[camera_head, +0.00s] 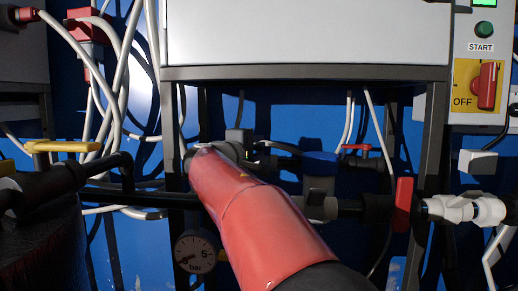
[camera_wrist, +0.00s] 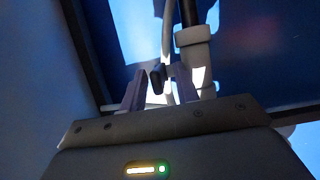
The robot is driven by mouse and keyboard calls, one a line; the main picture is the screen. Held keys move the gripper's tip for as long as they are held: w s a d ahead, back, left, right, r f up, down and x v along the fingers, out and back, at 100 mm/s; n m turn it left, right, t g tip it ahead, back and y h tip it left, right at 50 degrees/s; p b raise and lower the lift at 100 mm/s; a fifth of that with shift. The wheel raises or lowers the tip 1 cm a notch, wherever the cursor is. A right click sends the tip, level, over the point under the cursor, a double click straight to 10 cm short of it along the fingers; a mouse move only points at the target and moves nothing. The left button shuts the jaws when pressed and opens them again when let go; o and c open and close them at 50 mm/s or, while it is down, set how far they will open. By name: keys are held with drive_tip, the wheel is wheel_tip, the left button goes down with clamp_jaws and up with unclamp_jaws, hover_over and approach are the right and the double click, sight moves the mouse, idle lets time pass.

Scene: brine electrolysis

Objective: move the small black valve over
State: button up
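A small black piece (camera_wrist: 157,75), which looks like the black valve's handle, shows in the wrist view in front of a pale upright pipe. My gripper (camera_wrist: 159,80) has its two grey fingers apart, one on each side of this black piece. A narrow gap seems to show between the fingers and the piece; I cannot tell whether either finger touches it. In the head view my red arm reaches up and left under the white cabinet, and its far end hides most of the gripper. The black valve is not clearly seen there.
A grey frame with a white cabinet (camera_head: 305,32) hangs above the work area. A blue-topped fitting (camera_head: 320,157), a red-handled valve (camera_head: 403,203) and a pressure gauge (camera_head: 195,253) are near my arm. A yellow-handled valve (camera_head: 62,146) is at left, the red OFF switch (camera_head: 487,86) at right.

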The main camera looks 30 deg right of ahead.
drive_tip(key=v, duration=0.6)
drive_tip(key=shift+s, duration=0.1)
